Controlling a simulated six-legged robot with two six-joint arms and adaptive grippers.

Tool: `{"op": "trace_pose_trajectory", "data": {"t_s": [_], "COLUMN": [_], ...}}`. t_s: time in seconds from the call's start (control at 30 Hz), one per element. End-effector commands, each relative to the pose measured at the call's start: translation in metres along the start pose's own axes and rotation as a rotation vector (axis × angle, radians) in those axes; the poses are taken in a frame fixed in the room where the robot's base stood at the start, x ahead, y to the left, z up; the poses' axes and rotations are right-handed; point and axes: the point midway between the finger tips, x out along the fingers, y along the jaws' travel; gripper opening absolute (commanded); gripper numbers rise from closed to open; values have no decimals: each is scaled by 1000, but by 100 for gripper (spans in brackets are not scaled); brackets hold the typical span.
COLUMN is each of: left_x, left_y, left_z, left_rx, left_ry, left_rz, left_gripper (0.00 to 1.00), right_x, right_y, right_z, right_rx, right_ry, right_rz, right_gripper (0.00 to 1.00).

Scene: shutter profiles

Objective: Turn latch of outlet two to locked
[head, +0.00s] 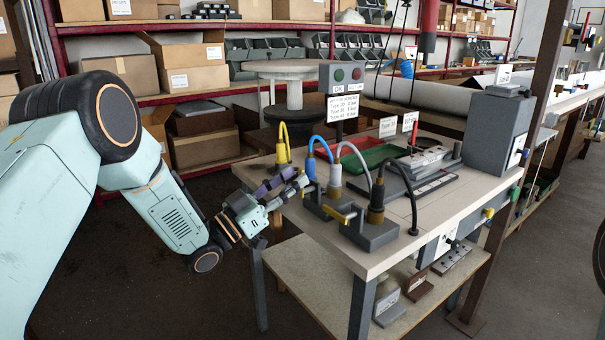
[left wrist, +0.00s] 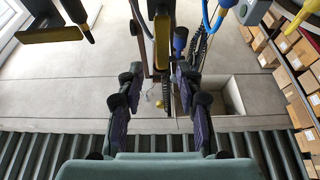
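Dark outlet blocks line the bench's near left edge; no outlet number is legible. The nearest outlet (head: 372,232) carries a black plug (head: 376,200) and a yellow latch bar (head: 341,215). The outlet behind it (head: 325,205) has a plug with a grey cable (head: 335,176). My left gripper (head: 288,187) is at the bench edge beside that row. In the left wrist view its two fingers (left wrist: 158,98) are apart. A yellow-and-dark bar (left wrist: 162,42) is seen beyond and between them; contact cannot be told. Another yellow-edged bar (left wrist: 50,34) is at upper left. My right gripper is not seen.
A blue-cabled plug (head: 311,165) and a yellow-cabled plug (head: 283,152) stand farther back. A sign post with buttons (head: 341,78), red and green trays (head: 362,152) and a grey box (head: 497,128) occupy the bench (head: 440,215). Floor left of the bench is clear.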

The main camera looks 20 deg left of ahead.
Motion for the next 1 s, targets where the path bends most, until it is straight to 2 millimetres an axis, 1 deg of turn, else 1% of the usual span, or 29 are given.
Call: {"op": "trace_pose_trajectory", "data": {"t_s": [0.03, 0.1, 0.2, 0.3, 0.43, 0.63, 1.0], "left_x": [8, 18, 29, 35, 39, 38, 38], "left_y": [0, 1, 0, -1, -2, -2, -2], "left_z": [1, 1, 1, 1, 0, 0, 0], "left_rx": [2, 1, 0, -1, -2, -3, -3], "left_ry": [2, 0, 0, 0, 0, 0, -1], "left_rz": [3, 3, 3, 1, 1, 1, 2], "left_gripper": [36, 36, 36, 36, 36, 35, 4], "right_x": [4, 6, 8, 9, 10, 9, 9], "right_y": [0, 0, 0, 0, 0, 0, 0], "right_z": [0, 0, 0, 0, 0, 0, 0], "right_rx": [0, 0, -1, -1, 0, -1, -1], "right_ry": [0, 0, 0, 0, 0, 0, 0], "right_rz": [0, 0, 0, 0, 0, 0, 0], "right_gripper": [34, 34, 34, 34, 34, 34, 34]}}
